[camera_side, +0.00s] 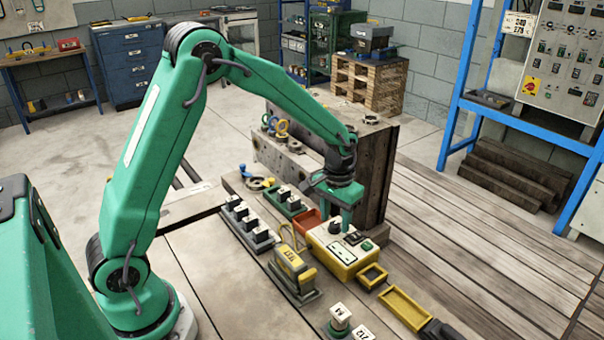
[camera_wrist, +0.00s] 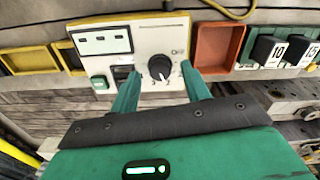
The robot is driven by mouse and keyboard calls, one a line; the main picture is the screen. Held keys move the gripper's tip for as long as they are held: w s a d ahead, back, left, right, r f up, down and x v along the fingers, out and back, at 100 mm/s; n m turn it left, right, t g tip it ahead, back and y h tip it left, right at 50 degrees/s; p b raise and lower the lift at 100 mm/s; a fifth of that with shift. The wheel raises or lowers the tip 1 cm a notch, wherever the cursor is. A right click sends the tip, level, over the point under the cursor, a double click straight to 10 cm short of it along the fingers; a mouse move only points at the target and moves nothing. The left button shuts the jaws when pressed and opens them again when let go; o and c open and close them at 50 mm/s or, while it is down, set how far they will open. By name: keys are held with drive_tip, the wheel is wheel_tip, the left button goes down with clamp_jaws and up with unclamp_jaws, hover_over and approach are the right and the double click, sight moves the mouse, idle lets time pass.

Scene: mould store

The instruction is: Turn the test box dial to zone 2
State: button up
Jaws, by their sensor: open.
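The test box (camera_side: 340,256) is a yellow box with a pale top panel, standing on the bench in the side view. In the wrist view its panel (camera_wrist: 150,40) carries a black round dial (camera_wrist: 160,67) with a white mark toward the bottom of the picture. My gripper (camera_wrist: 160,72) is open, with one green finger to the left of the dial and one to the right. A gap shows on both sides of the dial. In the side view my gripper (camera_side: 342,218) points down over the box.
An orange-red tray (camera_wrist: 220,47) stands right beside the box, and a yellow tray (camera_wrist: 28,60) lies on the other side. Numbered black blocks (camera_wrist: 268,48) stand beyond the red tray.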

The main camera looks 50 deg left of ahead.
sight(333, 225)
wheel_tip(333, 225, up, 7)
drive_tip(key=shift+r, duration=0.15)
idle(0.4)
drive_tip(key=s+r+m+t, duration=0.1)
drive_tip(key=s+r+t, duration=0.2)
drive_tip(key=s+r, duration=0.75)
drive_tip(key=s+m+t, duration=0.1)
drive_tip(key=s+t, duration=0.1)
drive_tip(key=s, duration=1)
drive_tip(key=shift+a+r+t, duration=0.3)
drive_tip(key=shift+a, duration=0.15)
drive_tip(key=shift+s, duration=0.1)
